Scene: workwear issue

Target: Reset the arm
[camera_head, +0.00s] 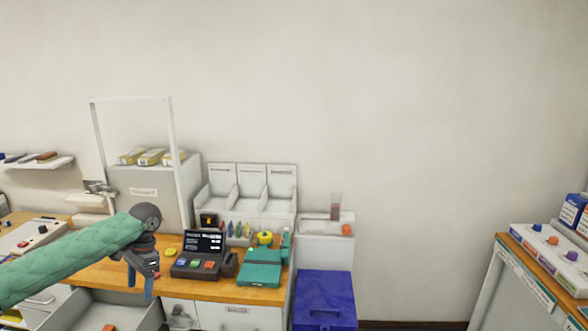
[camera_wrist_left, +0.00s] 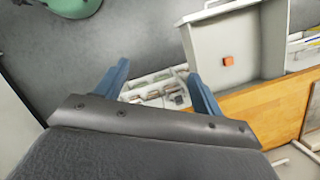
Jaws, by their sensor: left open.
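My left arm comes in from the left in a green quilted sleeve. My left gripper (camera_head: 140,284) hangs with its fingers pointing down in front of the wooden counter (camera_head: 212,287). In the left wrist view my left gripper (camera_wrist_left: 160,90) shows two blue fingers set wide apart, with nothing between them. Beyond the fingers lies a light tray with several small grey and brown items (camera_wrist_left: 155,88). My right gripper is in neither view.
On the counter stand a dark terminal (camera_head: 203,255) and a teal device (camera_head: 262,268). A blue bin (camera_head: 324,298) is right of the counter. A side shelf (camera_head: 545,265) stands at far right. Floor between is open.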

